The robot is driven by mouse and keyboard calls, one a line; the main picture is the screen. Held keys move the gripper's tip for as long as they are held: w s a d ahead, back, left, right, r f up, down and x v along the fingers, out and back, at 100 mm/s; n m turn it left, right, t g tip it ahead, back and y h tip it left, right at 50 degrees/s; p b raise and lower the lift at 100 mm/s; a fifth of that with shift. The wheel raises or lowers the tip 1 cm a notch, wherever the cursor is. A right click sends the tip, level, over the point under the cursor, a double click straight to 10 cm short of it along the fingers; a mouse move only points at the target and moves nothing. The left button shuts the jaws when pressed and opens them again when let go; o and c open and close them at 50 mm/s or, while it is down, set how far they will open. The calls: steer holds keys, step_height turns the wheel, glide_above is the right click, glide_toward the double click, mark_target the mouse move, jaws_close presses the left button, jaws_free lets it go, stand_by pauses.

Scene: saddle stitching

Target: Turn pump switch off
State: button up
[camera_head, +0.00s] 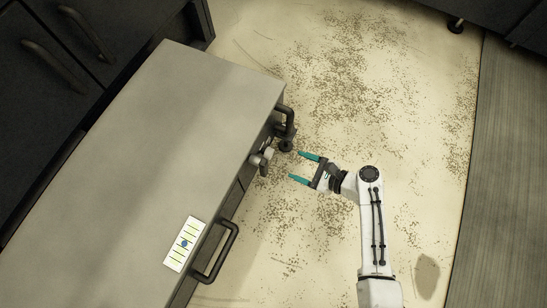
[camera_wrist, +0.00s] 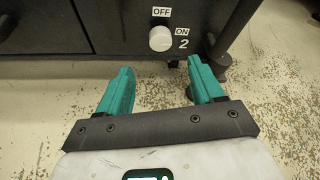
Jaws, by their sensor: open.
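The pump switch is a round whitish knob (camera_wrist: 160,38) on the dark front of a cabinet. In the wrist view an OFF label (camera_wrist: 161,12) sits above it and an ON label (camera_wrist: 182,31) sits to its right, with a "2" below that. I cannot tell which label the knob points to. In the head view the knob area (camera_head: 262,157) shows small at the right side of the cabinet. My gripper (camera_head: 296,166) is open, with teal fingers pointing at the cabinet. In the wrist view my gripper (camera_wrist: 159,66) is empty, its fingers apart from the knob and either side of it.
The cabinet has a grey top (camera_head: 170,130) with a paper (camera_head: 186,244) on it. A dark handle (camera_head: 222,252) juts out nearer the bottom, and dark pipework (camera_head: 287,125) stands beside the knob. The speckled floor (camera_head: 350,70) around my arm is clear.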

mark_target(269, 153)
steer(key=b+x, duration=0.5)
steer(key=x, duration=0.6)
steer(key=c, duration=1.1)
steer(key=shift+o, duration=0.2)
